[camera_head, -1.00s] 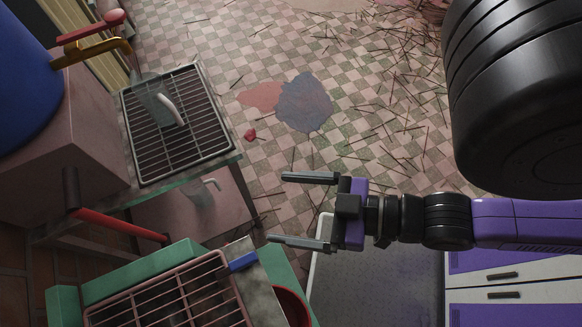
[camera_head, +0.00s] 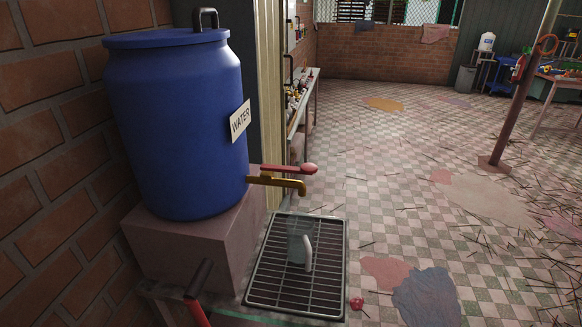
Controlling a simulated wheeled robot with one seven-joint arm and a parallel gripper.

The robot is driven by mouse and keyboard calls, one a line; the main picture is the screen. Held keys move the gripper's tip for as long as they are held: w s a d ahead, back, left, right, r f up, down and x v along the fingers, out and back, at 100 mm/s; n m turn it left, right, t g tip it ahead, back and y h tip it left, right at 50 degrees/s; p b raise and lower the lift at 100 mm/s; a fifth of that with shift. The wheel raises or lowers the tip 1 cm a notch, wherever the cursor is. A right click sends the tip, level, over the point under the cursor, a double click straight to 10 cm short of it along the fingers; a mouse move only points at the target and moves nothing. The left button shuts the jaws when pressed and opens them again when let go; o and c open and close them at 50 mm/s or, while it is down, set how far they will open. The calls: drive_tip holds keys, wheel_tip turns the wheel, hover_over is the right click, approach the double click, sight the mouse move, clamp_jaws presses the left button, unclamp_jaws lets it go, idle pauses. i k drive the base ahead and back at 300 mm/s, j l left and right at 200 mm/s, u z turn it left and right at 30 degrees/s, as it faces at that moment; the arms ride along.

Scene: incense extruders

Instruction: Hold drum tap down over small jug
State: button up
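The blue water drum (camera_head: 180,120) stands on a pinkish block at the left and carries a "WATER" label. Its brass tap (camera_head: 280,182) juts out to the right from the drum's lower side, with a red lever (camera_head: 285,169) lying roughly level above it. A small see-through jug (camera_head: 296,243) with a pale handle stands upright on a dark grate (camera_head: 272,296), below the tap. I cannot tell whether its mouth is exactly under the spout. No water stream shows. My gripper is out of view.
A brick wall (camera_head: 55,115) closes off the left side. A dark-handled red bar (camera_head: 196,311) stands at the bottom left. The checkered floor (camera_head: 395,215) is open to the right, with stains and scattered sticks. A post (camera_head: 525,90) stands farther right.

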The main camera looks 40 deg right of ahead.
sight(307, 169)
drive_tip(key=l+z, duration=0.1)
drive_tip(key=z, duration=1.45)
drive_tip(key=i+l, duration=0.2)
drive_tip(key=i, duration=0.35)
